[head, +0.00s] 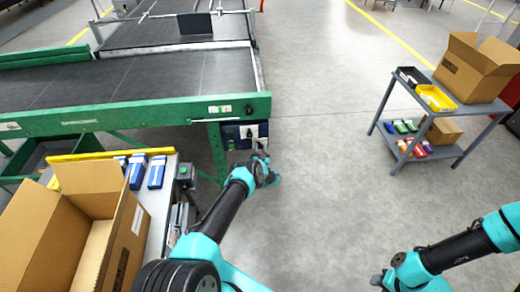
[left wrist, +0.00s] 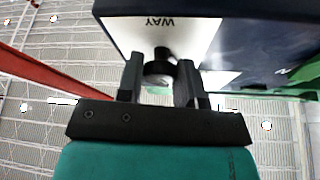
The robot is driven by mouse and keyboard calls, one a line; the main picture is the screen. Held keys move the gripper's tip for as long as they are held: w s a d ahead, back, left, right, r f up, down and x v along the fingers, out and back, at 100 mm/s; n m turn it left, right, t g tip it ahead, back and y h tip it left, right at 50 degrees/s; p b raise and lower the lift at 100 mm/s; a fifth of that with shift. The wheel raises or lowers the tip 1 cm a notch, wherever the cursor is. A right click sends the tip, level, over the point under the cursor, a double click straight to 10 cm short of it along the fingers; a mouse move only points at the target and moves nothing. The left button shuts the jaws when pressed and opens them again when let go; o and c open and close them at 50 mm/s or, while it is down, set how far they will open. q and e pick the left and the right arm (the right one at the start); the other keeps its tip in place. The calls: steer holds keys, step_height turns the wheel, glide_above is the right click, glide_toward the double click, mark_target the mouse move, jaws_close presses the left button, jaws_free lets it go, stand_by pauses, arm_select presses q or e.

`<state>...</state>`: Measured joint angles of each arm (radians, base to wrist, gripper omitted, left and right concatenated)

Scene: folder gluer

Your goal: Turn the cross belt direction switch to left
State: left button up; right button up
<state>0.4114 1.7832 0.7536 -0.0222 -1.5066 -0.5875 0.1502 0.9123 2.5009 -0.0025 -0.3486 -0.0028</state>
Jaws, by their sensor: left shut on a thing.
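A dark blue control box (head: 229,132) with white label plates and small dark knobs hangs under the green conveyor frame in the head view. My left gripper (head: 264,160) is at its lower right side. In the left wrist view, the box's face (left wrist: 245,40) shows a white plate with an upside-down "WAY" on it. A round black switch knob (left wrist: 158,72) sits between my left gripper's two fingers, which are shut on it. Which way the knob points cannot be told. My right gripper (head: 381,279) is low at the right, away from the box; its fingers are too small to judge.
The belt conveyor (head: 130,80) with its green frame (head: 150,115) fills the upper left. An open carton (head: 75,235) and blue boxes (head: 156,172) are at the left. A grey cart (head: 470,112) with trays and cartons stands at the right. The middle floor is clear.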

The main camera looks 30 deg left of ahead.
arm_select(q)
steer(key=shift+n+g+y, duration=0.5)
steer(key=shift+n+y, duration=0.3)
steer(key=shift+n, duration=1.1)
steer(key=o, duration=0.9)
steer(key=v, duration=1.7)
steer(key=shift+d+f, duration=0.1)
steer(key=shift+d, duration=0.15)
